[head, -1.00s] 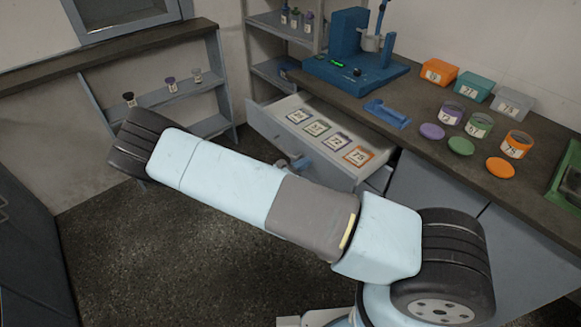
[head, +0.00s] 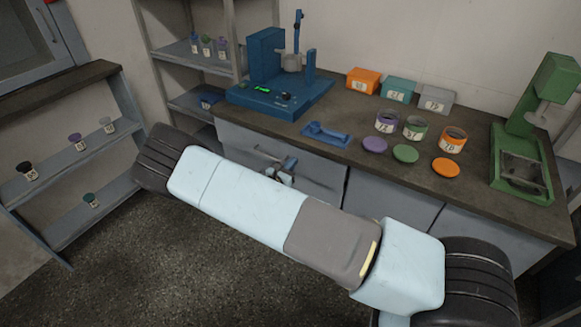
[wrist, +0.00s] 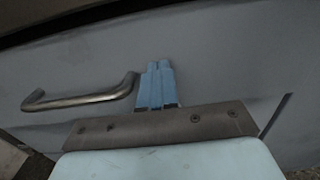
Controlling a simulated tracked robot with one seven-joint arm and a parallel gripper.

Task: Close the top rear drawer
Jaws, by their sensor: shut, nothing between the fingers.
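The top rear drawer (head: 318,174) is in the head view, under the worktop behind my arm. Its grey front lies flush or nearly flush with the cabinet, and its inside does not show. Its front (wrist: 220,70) fills much of the wrist view, with a metal bar handle (wrist: 85,97) at the left. My gripper (wrist: 155,68) is shut and empty, its blue fingers together against or very near the drawer front, just right of the handle. In the head view my gripper (head: 287,167) is partly hidden by my arm.
On the worktop (head: 350,158) stand a blue machine (head: 265,95), a blue tray (head: 326,134), several labelled boxes and open jars with lids, and a green device (head: 525,150). A low shelf (head: 90,180) stands at the left. The floor between is clear.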

